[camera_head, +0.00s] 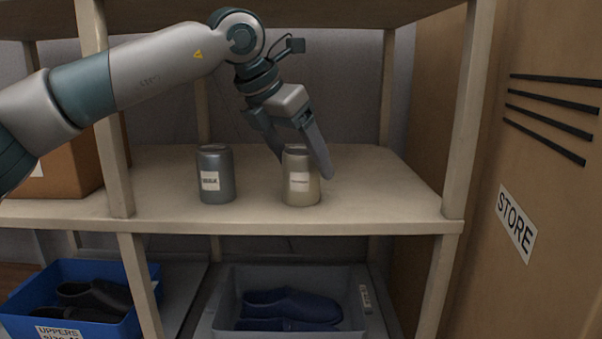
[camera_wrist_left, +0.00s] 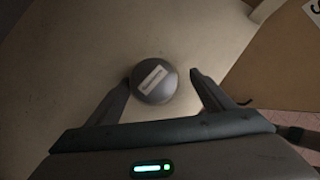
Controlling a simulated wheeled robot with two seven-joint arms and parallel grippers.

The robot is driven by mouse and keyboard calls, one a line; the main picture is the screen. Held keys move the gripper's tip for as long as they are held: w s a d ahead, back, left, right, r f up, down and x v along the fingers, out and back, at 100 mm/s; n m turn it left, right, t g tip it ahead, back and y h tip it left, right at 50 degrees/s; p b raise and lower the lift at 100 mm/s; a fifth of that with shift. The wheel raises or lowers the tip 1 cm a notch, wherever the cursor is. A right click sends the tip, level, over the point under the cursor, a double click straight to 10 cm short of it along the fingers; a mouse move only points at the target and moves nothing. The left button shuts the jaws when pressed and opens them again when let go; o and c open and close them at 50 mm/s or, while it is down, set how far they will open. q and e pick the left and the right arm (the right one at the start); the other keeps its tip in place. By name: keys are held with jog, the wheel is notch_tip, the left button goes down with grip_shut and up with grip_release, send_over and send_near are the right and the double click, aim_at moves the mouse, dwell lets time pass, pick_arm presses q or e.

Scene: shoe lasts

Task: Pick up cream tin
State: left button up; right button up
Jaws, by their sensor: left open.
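The cream tin (camera_head: 301,190) stands upright on the middle shelf, with a small white label on its front. My left gripper (camera_head: 303,163) is open and points down over it, with one finger on each side of its upper part. In the left wrist view the tin's round grey lid (camera_wrist_left: 154,92) with a pale label strip lies between the open fingers (camera_wrist_left: 161,80), closer to the left one. I cannot tell whether that finger touches it. My right gripper is not in view.
A grey-blue tin (camera_head: 216,184) labelled WAX stands left of the cream tin on the shelf (camera_head: 250,217). Shelf posts (camera_head: 466,120) stand at both sides. A cardboard box (camera_head: 70,165) is at the left. Below are a blue crate (camera_head: 146,308) and a grey crate (camera_head: 350,272) with shoes.

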aim_at(309, 174)
pick_arm(q)
jog(key=shift+w+d+f+p, duration=0.25)
jog(key=shift+w+f+p, duration=0.45)
jog(key=shift+p, duration=0.55)
jog(key=shift+p+x, duration=0.65)
jog(key=shift+x, duration=1)
jog(key=shift+a, duration=0.15)
jog(key=shift+c, duration=0.3)
jog(key=c, duration=1.3)
jog(key=shift+c, duration=0.2)
